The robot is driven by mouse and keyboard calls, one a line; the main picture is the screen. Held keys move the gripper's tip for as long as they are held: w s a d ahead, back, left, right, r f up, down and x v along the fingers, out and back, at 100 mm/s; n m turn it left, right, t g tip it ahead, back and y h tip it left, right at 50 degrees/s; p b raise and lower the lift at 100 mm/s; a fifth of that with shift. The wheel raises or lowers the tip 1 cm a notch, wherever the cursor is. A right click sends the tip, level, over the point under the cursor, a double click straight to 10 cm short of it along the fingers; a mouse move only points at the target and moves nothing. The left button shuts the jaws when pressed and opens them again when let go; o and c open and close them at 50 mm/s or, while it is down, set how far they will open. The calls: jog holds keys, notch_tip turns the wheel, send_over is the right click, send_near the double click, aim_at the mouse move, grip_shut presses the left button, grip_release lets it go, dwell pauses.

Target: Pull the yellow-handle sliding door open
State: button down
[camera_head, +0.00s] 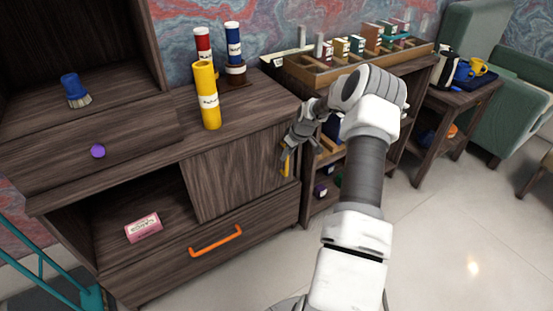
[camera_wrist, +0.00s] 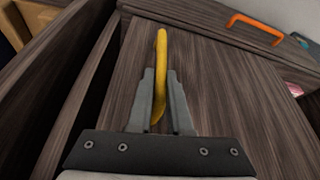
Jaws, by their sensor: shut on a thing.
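The sliding door (camera_head: 238,172) is a dark wood panel in the cabinet front. It covers the right part of the opening, and the left part stands open. Its yellow handle (camera_head: 285,163) is near the door's right edge, partly hidden by my gripper (camera_head: 287,150). In the wrist view the yellow handle (camera_wrist: 161,62) passes between the two fingers of my gripper (camera_wrist: 163,85), which are shut on it. The door panel (camera_wrist: 215,90) lies behind the fingers there, and a dark gap runs along the panel's left side.
Below the door is a drawer with an orange handle (camera_head: 215,241). A pink box (camera_head: 143,227) lies in the open left compartment. A yellow bottle (camera_head: 206,95) stands on the cabinet top. A shelf with a wooden rack (camera_head: 310,75) stands to the right. Open floor lies in front.

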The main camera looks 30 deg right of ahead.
jog(key=shift+d, duration=0.3)
jog(key=c, duration=0.8)
grip_release()
jog(key=shift+c, duration=0.2)
jog(key=p+v, duration=0.4)
jog(key=v, duration=1.3)
jog(key=shift+r+p, duration=0.2)
jog(key=shift+p, duration=0.15)
